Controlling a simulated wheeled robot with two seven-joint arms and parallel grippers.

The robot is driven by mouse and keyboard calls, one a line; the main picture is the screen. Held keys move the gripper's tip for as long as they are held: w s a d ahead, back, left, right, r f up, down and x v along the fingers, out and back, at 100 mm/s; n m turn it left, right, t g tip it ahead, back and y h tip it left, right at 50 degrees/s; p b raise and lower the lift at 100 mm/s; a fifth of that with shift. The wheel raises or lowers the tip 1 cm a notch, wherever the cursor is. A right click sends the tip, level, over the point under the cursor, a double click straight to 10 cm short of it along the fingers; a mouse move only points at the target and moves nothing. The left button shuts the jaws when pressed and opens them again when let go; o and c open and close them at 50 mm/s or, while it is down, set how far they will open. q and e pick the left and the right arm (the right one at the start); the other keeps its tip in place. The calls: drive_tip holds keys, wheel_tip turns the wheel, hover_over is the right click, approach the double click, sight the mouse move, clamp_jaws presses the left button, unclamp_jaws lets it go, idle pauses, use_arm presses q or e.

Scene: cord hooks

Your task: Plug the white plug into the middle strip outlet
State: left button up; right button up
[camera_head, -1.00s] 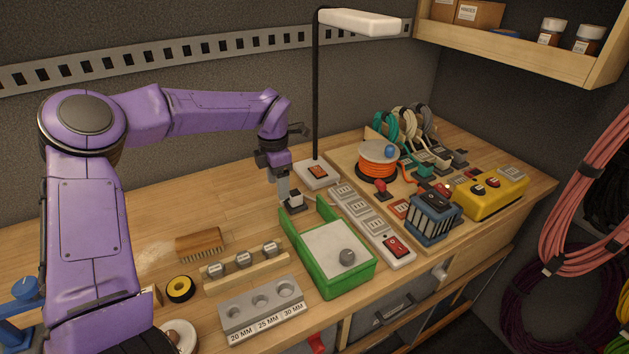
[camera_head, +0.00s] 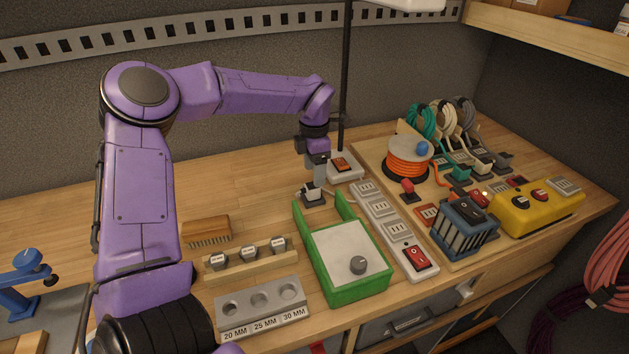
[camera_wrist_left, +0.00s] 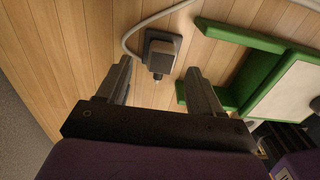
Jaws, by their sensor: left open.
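In the left wrist view the plug (camera_wrist_left: 160,56) lies beyond and between the two fingertips, with a pale cord. My left gripper (camera_head: 318,182) is open, pointing down just above the plug; I cannot tell whether a finger touches it. It also shows in the left wrist view (camera_wrist_left: 158,72). The white power strip (camera_head: 409,244) runs to the right of the holder, and its middle outlet (camera_head: 380,208) looks empty. My right gripper is out of view.
A green-walled box (camera_head: 345,283) stands in front of the plug. The lamp base (camera_head: 345,165) is just behind it. A blue caged block (camera_head: 463,230), orange cord reel (camera_head: 407,163) and yellow box (camera_head: 540,207) stand right of the strip. Bare bench lies left of the plug.

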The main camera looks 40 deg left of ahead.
sight(312, 185)
use_arm(q)
drive_tip(key=f+b, duration=0.1)
drive_tip(key=f, duration=0.1)
drive_tip(key=f+b, duration=0.1)
drive_tip(key=f, duration=0.1)
drive_tip(key=f+b, duration=0.1)
drive_tip(key=shift+s+f, duration=0.4)
drive_tip(key=shift+w+f, duration=0.1)
drive_tip(key=shift+f, duration=0.1)
drive_tip(key=shift+r, duration=0.1)
drive_tip(key=shift+p, duration=0.45)
idle(0.3)
